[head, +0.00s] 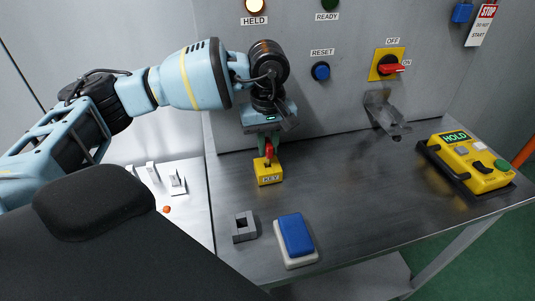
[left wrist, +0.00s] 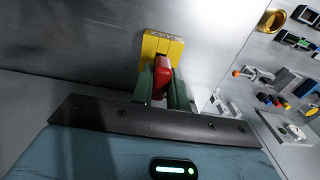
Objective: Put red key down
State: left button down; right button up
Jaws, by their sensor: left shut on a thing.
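My left gripper (head: 268,148) points down over the steel table and is shut on the red key (head: 268,153). In the left wrist view, the red key (left wrist: 162,74) stands between the two green fingers. The yellow block marked KEY (head: 269,175) rests on the table right under the gripper. It also shows in the left wrist view (left wrist: 161,44), directly beyond the key. The key's lower end meets or overlaps the block in both views; I cannot tell how far it is seated in it. My right gripper is not in view.
A grey square socket (head: 244,232) and a blue-topped white box (head: 295,238) stand nearer the table's front. A yellow HOLD pendant (head: 470,162) lies at the right. The grey panel behind carries a bracket (head: 385,112) and a red switch (head: 391,68). The table's middle is clear.

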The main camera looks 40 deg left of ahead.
aim_at(267, 155)
pick_arm(q)
jog(key=shift+f, duration=1.65)
jog(key=shift+f, duration=0.25)
jog(key=c, duration=1.4)
grip_release()
jog(key=shift+o, duration=0.2)
jog(key=shift+r, duration=0.1)
jog(key=shift+r, duration=0.1)
notch_tip(267, 155, up, 12)
jog(key=shift+r+b, duration=0.1)
jog(key=shift+b, duration=0.25)
